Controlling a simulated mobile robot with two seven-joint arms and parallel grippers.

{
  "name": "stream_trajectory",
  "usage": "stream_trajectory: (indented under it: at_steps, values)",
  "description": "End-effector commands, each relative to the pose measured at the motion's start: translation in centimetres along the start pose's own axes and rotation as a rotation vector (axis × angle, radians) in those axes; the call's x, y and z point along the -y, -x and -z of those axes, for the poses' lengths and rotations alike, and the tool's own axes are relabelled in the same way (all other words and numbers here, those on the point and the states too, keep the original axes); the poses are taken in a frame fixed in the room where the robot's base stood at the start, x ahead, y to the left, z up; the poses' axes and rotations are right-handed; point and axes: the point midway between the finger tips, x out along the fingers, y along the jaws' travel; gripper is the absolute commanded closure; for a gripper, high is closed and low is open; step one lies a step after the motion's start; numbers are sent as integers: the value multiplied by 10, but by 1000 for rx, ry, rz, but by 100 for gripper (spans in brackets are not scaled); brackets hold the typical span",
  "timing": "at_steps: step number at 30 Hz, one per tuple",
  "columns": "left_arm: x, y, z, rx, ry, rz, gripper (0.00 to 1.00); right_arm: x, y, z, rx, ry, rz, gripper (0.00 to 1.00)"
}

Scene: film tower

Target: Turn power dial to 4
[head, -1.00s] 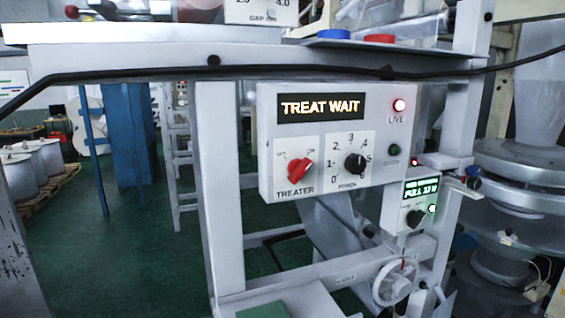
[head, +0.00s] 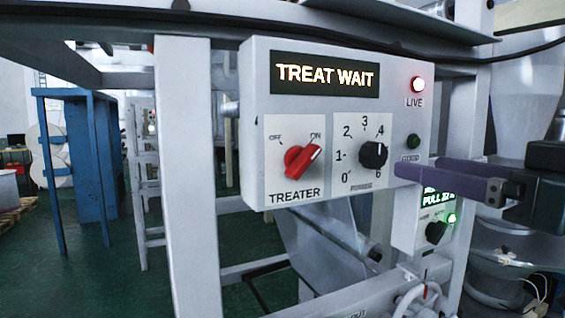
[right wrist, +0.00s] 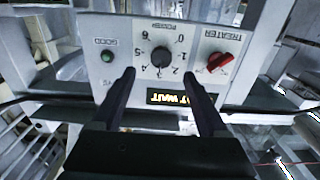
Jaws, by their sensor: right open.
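The black power dial (head: 373,155) sits on the white control panel, with numbers around it. Its pointer is small and I cannot tell exactly which number it faces. The dial also shows upside down in the right wrist view (right wrist: 161,60). My right gripper (head: 402,170) comes in from the right, with its purple fingertips close to the dial's right side in the picture. In the right wrist view the open gripper (right wrist: 158,72) has a dark finger on each side of the dial, with nothing between them. It seems to stand off the panel. My left gripper is not in view.
A red treater switch (head: 301,160) is left of the dial, pointing toward ON. The display (head: 325,75) reads TREAT WAIT, with a lit LIVE lamp (head: 418,84) beside it. A smaller box with a black knob (head: 436,232) is below right. A frame beam crosses above.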

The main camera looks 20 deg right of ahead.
Motion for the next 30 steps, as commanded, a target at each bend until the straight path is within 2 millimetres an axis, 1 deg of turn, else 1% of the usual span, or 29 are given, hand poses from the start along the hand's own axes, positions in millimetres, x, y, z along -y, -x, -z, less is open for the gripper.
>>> stream_trajectory:
  at_steps: [1,6,12,15,19,26,28,30]
  values:
    - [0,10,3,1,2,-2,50,0,-9,7,-1,-3,1,23]
    - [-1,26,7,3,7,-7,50,1,-41,7,2,-4,2,23]
    - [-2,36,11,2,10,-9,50,2,-71,3,5,-2,2,23]
    - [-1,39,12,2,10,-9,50,2,-80,2,5,-1,2,23]
    - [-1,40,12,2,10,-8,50,2,-85,0,5,-1,3,23]
    - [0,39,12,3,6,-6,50,2,-86,-1,6,0,3,23]
    - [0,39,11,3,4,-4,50,2,-85,-1,6,0,3,29]
    - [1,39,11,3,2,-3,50,2,-85,-1,6,0,3,37]
